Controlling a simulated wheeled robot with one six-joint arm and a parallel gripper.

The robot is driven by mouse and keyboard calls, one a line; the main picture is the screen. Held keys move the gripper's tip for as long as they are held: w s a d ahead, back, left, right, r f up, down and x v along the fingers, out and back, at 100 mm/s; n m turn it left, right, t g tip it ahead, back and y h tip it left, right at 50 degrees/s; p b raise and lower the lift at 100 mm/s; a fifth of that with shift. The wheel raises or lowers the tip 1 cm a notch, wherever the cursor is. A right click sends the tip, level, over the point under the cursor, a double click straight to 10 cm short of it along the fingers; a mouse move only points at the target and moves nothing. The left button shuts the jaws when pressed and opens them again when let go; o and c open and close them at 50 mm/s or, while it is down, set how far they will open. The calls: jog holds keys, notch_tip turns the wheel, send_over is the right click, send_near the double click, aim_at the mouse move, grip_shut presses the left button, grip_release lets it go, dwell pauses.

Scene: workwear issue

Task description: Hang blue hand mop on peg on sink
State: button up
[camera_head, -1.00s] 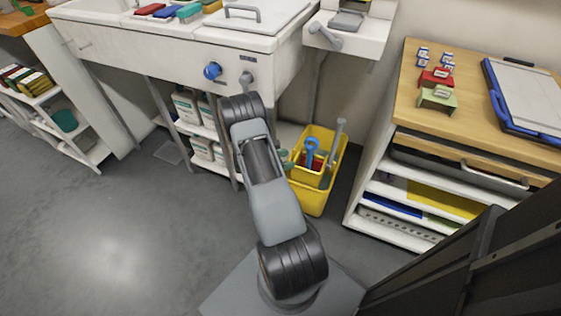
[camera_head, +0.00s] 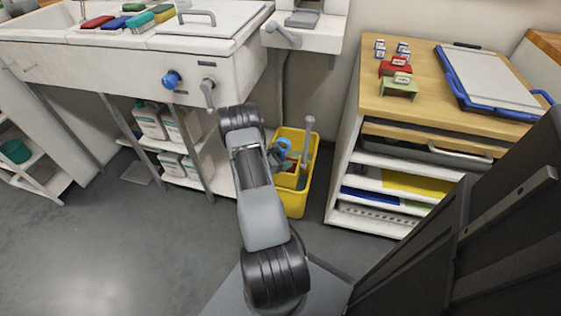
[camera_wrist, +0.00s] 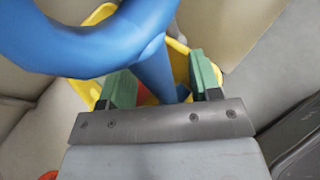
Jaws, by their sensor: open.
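The blue hand mop (camera_head: 285,147) stands in the yellow bucket (camera_head: 299,202), partly hidden by my arm. In the wrist view its looped blue handle (camera_wrist: 85,50) fills the upper left, and its shaft (camera_wrist: 155,70) runs down between my fingers. My gripper (camera_wrist: 164,84) is open, with one green fingertip on each side of the shaft. I cannot tell whether either touches it. On the sink front (camera_head: 120,62) are a blue peg (camera_head: 171,79) and a grey peg (camera_head: 208,86). The mop's lower end is hidden.
A grey handle (camera_head: 309,125) rises from the bucket's right side. A wooden-topped shelf unit (camera_head: 430,112) stands to the right. White bottles (camera_head: 150,122) fill shelves under the sink. The floor (camera_head: 120,250) at left is clear.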

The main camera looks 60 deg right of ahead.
grip_shut()
dwell(0.5)
jog(key=shift+d, duration=0.2)
jog(key=shift+w+d+r+b, duration=0.15)
jog(key=shift+w+d+b, duration=0.15)
jog(key=shift+d, duration=0.25)
grip_release()
dwell(0.4)
